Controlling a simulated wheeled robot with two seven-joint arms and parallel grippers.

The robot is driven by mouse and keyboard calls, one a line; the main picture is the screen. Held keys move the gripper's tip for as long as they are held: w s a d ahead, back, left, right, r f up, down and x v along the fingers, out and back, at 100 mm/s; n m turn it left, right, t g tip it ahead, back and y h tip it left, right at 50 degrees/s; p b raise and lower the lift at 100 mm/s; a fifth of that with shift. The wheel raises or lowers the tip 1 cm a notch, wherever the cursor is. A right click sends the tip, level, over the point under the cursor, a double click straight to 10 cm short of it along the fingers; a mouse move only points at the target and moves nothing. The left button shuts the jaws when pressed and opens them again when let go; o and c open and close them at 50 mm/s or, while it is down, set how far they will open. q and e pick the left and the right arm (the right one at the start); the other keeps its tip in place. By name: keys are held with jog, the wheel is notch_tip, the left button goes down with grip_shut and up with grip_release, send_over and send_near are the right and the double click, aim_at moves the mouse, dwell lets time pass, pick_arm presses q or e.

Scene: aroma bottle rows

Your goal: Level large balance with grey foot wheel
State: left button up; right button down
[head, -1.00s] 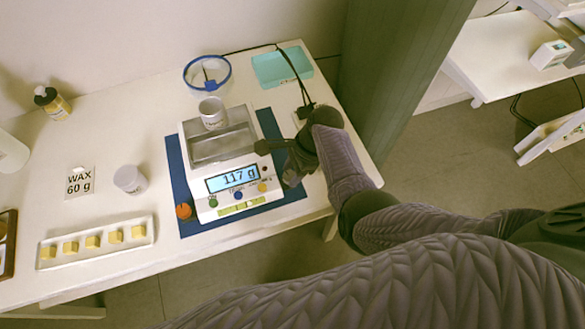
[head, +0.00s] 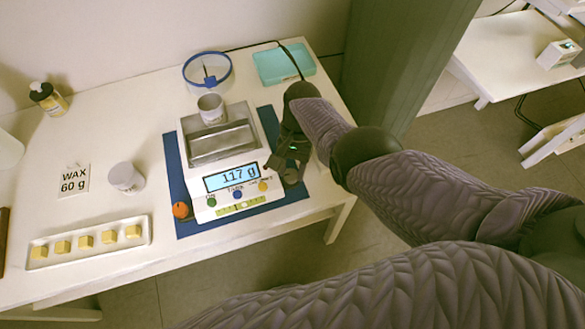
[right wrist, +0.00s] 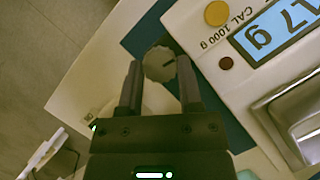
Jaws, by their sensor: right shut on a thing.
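The large balance (head: 222,150) stands on a blue mat (head: 275,214), and its display reads 117 g. A white cup (head: 211,108) is on its pan. A yellow-green level strip (head: 241,208) is on its front; the bubble is too small to read. The grey foot wheel (head: 291,176) is at the balance's right front side, and an orange wheel (head: 181,210) is at the left front. My right gripper (head: 284,168) is at the grey wheel. In the right wrist view, the fingers are shut on the ridged grey wheel (right wrist: 160,62). My left gripper is not in view.
A green panel (head: 400,60) stands right of the table.

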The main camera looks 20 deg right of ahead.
jog(key=n, duration=0.2)
jog(key=n+h+b, duration=0.1)
jog(key=n, duration=0.1)
jog(key=shift+a+g+h, duration=0.1)
jog(key=shift+g+h, duration=0.2)
jog(key=shift+g, duration=0.1)
jog(key=shift+a+n+h+b, duration=0.1)
jog(key=shift+n+h+b, duration=0.45)
jog(key=shift+n, duration=1.25)
jog(key=shift+c, duration=1.3)
grip_release()
jog(key=shift+w, duration=0.1)
jog(key=p+v, duration=0.1)
jog(key=v, duration=0.9)
jog(key=shift+a, duration=0.2)
